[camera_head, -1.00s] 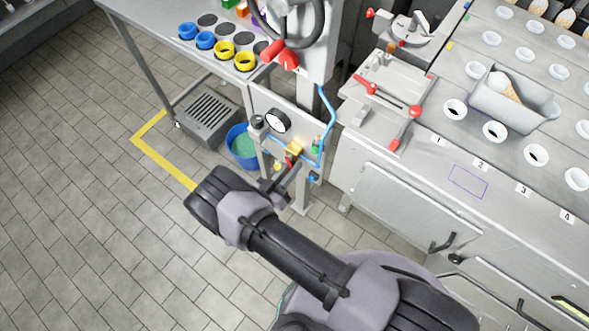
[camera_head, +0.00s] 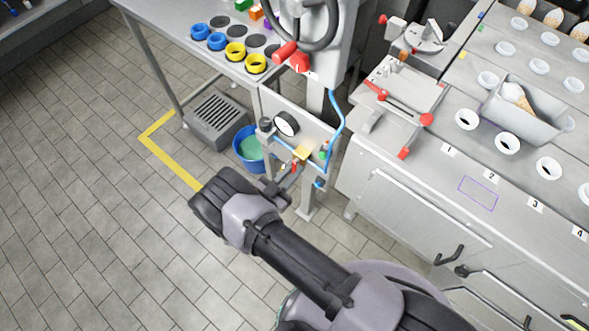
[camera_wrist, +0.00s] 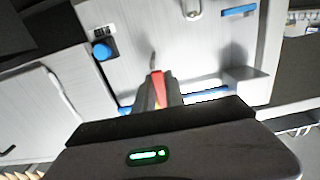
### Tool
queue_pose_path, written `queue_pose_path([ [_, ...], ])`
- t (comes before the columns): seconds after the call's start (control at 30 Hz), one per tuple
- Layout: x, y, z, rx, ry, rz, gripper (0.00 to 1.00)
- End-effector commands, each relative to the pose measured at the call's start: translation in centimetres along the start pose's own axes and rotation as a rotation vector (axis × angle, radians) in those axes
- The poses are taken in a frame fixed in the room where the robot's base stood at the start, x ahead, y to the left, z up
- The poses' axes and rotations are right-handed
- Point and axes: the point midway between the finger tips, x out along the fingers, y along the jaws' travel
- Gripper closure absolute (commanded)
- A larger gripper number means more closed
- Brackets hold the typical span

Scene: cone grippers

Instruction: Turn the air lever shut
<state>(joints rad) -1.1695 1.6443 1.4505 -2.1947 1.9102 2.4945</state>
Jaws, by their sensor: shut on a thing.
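The air lever (camera_head: 295,165) is a small red handle below a yellow block (camera_head: 303,152) on the grey panel beside the post. In the wrist view the red lever (camera_wrist: 157,87) stands between my fingertips, with its lower part hidden by them. My gripper (camera_head: 289,174) reaches the lever from the front and is shut on it. In the wrist view my gripper (camera_wrist: 156,92) covers the lower middle, and its fingers lie along the lever's sides.
A round gauge (camera_head: 286,124) sits on the panel above left of the lever. A blue air hose (camera_head: 339,105) runs down on the right. A blue bucket (camera_head: 248,146) stands behind. The steel counter (camera_head: 385,205) is close on the right. Open tiled floor lies left.

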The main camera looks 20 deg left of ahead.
Motion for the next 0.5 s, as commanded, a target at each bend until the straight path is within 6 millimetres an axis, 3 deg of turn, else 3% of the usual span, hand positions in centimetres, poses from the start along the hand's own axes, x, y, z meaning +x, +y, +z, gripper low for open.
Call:
queue_pose_path([
  [0.17,-0.01,-0.14,-0.12,0.004,0.001,-0.001,1.00],
  [0.2,-0.01,-0.15,-0.12,0.004,0.001,-0.001,0.82],
  [0.3,-0.01,-0.12,-0.10,0.003,0.001,-0.001,0.64],
  [0.5,0.00,-0.07,-0.06,0.001,0.000,-0.001,0.64],
])
